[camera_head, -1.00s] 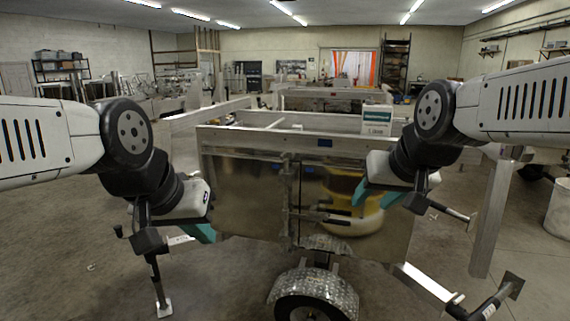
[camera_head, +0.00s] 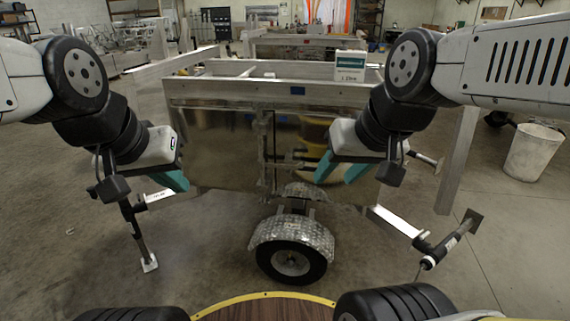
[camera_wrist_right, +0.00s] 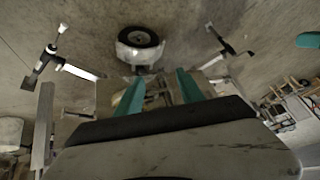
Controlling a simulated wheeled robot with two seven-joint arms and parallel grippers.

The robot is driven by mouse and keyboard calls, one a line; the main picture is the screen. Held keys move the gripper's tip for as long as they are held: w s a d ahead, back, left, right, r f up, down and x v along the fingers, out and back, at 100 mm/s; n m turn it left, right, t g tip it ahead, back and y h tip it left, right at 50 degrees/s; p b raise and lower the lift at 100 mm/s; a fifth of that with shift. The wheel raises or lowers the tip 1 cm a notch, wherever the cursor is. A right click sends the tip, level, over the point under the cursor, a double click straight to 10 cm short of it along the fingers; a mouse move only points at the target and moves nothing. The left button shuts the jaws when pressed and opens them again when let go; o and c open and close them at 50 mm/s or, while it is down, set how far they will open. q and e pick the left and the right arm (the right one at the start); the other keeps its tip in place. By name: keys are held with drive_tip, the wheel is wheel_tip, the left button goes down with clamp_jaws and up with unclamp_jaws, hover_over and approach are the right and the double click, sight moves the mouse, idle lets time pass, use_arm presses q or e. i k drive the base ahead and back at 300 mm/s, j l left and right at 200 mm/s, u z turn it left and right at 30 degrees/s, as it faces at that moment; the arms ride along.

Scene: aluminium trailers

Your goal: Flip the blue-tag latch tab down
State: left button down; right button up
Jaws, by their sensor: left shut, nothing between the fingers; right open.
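The trailer's shiny metal panel (camera_head: 215,150) faces me below its aluminium frame. A vertical latch assembly (camera_head: 265,150) runs near its middle. A blue tag (camera_head: 297,90) sits on the top rail, and a small blue patch (camera_head: 281,118) shows near the assembly's top. Which piece is the latch tab is too small to tell. My right gripper (camera_head: 341,172) is open and empty, right of the latch assembly and apart from it. The right wrist view shows its teal fingers (camera_wrist_right: 160,90) spread. My left gripper (camera_head: 176,181) is shut and empty by the panel's lower left corner.
A white box with a teal label (camera_head: 350,67) stands on the trailer's right side. The wheel (camera_head: 291,262) and its tread-plate fender (camera_head: 300,228) lie below the panel. Support legs with feet stand left (camera_head: 139,235) and right (camera_head: 445,242). A white bin (camera_head: 533,152) stands far right.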

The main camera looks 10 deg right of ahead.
sight(300, 164)
drive_tip(key=i+j+z, duration=0.25)
drive_tip(key=i, duration=0.3)
drive_tip(key=i+j+z, duration=0.1)
drive_tip(key=i+z, duration=0.2)
drive_tip(key=i, duration=0.25)
